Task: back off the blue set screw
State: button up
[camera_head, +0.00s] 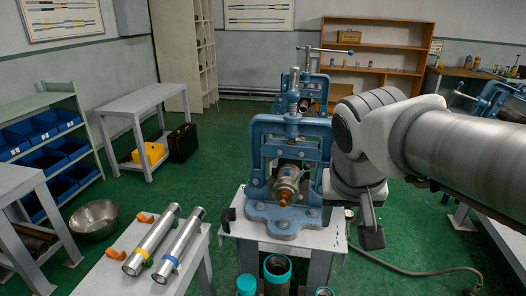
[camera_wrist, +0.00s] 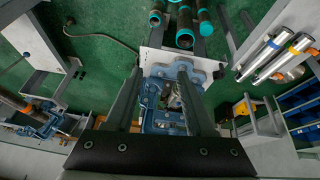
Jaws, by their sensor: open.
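A blue pipe vise (camera_head: 258,140) stands on a small pale-topped stand (camera_head: 237,222). A metallic fitting (camera_head: 287,180) with a copper-coloured end (camera_head: 285,197) sits low in its frame, facing the head camera. I cannot pick out the blue set screw for certain; it is too small or hidden among the blue parts. My gripper (camera_head: 371,222) hangs to the right of the vise, pointing down, apart from it. In the wrist view my gripper (camera_wrist: 160,72) is open and empty, and the vise (camera_wrist: 168,118) shows between and beyond its fingers.
A second blue vise (camera_head: 302,82) stands behind. Two silver cylinders (camera_head: 165,245) lie on a left bench. Dark pipes with teal ends (camera_head: 277,268) stand in front of the stand. A metal bowl (camera_head: 94,218) and a hose (camera_head: 425,272) lie on the green floor.

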jog(key=w+f+m+h+b, duration=0.2)
jog(key=w+m+h+b, duration=0.1)
jog(key=w, duration=0.9)
jog(key=m+t+h+b, duration=0.4)
jog(key=m+h+b, duration=0.1)
send_near(286, 171)
jog(key=x, duration=0.8)
jog(key=shift+d+f+p, duration=0.1)
jog(key=shift+d+p, duration=0.1)
jog(key=shift+p, duration=0.15)
grip_shut()
